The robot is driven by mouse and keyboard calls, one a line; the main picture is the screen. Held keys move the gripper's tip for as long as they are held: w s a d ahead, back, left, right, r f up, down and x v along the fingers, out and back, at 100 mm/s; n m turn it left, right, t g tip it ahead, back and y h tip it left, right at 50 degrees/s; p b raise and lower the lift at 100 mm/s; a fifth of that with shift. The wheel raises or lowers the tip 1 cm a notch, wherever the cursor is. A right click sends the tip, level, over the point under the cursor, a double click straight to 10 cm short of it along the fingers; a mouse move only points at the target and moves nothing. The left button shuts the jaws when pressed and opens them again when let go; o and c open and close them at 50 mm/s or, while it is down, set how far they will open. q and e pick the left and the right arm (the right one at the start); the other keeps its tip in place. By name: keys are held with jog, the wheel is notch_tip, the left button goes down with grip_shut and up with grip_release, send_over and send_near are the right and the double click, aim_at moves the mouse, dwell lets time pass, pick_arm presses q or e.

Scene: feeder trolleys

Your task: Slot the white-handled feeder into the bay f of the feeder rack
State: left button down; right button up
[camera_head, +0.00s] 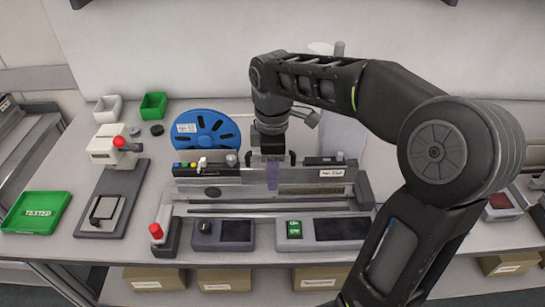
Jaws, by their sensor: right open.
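My right gripper (272,160) comes down from the right over the long grey bench fixture (180,203) in the middle of the table. A long dark bar (318,161) with a white label lies along the back of the fixture, partly hidden by the gripper. A small white part (202,163) shows near its left end; I cannot tell whether it is the feeder's white handle. Bay f cannot be made out. My left gripper is not in view.
A blue reel (205,128) stands behind the fixture. A device with a red knob (105,146), a green TESTED tray (37,212) and small white (107,110) and green (153,105) bins are left. Grey trolley parts (22,140) show at the left edge. Boxes (226,279) sit below.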

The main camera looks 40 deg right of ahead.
jog(key=shift+f, duration=0.8)
jog(key=shift+c, duration=0.5)
grip_shut()
jog(key=shift+w+a, duration=0.15)
dwell(0.6)
jog(key=shift+w+a, duration=0.2)
jog(key=shift+a, duration=0.1)
jog(key=shift+w+a+r, duration=0.1)
jog(key=shift+w+a, duration=0.3)
jog(key=shift+a, duration=0.1)
jog(key=shift+o, duration=0.5)
grip_release()
